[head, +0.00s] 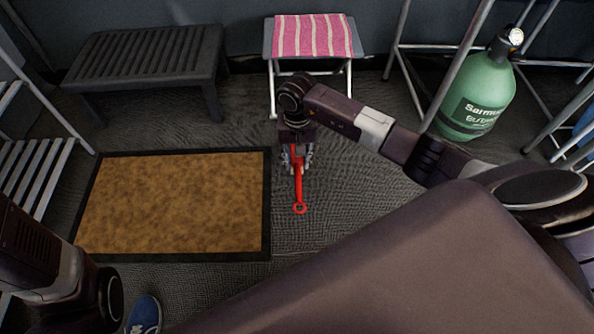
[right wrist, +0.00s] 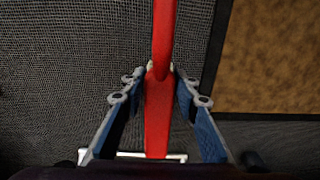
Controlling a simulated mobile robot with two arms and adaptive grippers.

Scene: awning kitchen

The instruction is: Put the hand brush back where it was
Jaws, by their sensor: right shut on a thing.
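The hand brush shows as a red handle with a ring-shaped end (head: 298,190); its bristles are hidden. My right gripper (head: 297,160) is shut on the red handle and points down over the dark carpet, just right of the doormat. In the right wrist view, the red handle (right wrist: 162,105) runs between the two fingers, which close on it from both sides. I cannot tell whether the brush touches the floor. My left arm shows at the lower left of the head view, but its gripper is out of the picture.
A tan doormat with a dark border (head: 172,151) lies left of the brush. A stool with a pink striped cloth (head: 312,36) stands behind it. A dark slatted bench (head: 150,52) is at the back left, a green gas bottle (head: 476,100) at the right, a blue shoe (head: 144,314) at the front.

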